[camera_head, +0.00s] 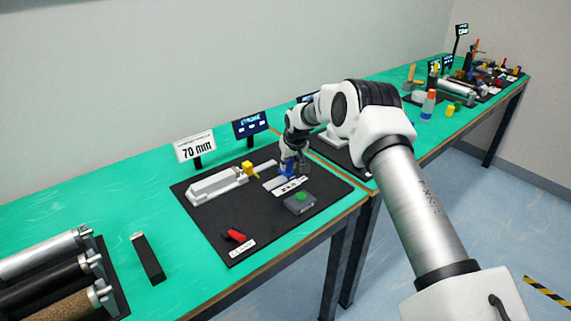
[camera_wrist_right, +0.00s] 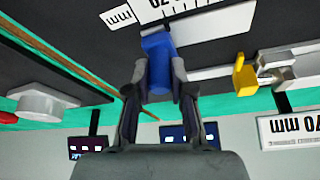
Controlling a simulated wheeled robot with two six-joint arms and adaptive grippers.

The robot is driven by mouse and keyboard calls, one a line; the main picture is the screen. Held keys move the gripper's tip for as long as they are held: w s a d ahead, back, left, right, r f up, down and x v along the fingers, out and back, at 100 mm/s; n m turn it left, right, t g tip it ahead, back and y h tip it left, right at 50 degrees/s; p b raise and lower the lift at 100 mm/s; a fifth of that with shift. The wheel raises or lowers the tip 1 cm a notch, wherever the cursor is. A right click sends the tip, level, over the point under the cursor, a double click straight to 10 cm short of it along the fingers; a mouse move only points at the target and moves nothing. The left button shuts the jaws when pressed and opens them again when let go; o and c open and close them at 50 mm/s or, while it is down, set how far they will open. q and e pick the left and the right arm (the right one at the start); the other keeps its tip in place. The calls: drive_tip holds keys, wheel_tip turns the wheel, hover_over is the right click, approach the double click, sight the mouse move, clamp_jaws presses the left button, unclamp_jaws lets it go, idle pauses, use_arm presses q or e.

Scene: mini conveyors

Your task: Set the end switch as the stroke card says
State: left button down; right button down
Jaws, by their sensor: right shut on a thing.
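The stroke card (camera_head: 195,148) stands behind the black mat and reads 70 mm; it also shows upside down at the right of the wrist view (camera_wrist_right: 289,130). The blue end switch (camera_head: 287,169) sits at a white scale (camera_head: 290,187) with tick marks. My right gripper (camera_head: 292,165) is over it. In the wrist view the right gripper (camera_wrist_right: 160,84) is shut on the blue end switch (camera_wrist_right: 158,60), a finger on each side. The switch's exact reading on the scale cannot be made out. My left gripper is not in view.
On the mat (camera_head: 215,220) are a pale cylinder (camera_head: 217,186) with a yellow tip piece (camera_head: 249,169), a grey box (camera_head: 299,204) with a green button, and a red lever (camera_head: 236,235). A dark display (camera_head: 250,125) stands behind. Rollers (camera_head: 45,255) lie at the left.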

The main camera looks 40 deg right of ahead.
drive_tip(key=c, duration=1)
unclamp_jaws()
drive_tip(key=shift+d, duration=0.25)
drive_tip(key=shift+d+f, duration=0.2)
drive_tip(key=shift+a+r, duration=0.2)
drive_tip(key=shift+r, duration=0.15)
drive_tip(key=v, duration=1.1)
drive_tip(key=shift+s+d+r, duration=0.1)
drive_tip(key=shift+s, duration=0.15)
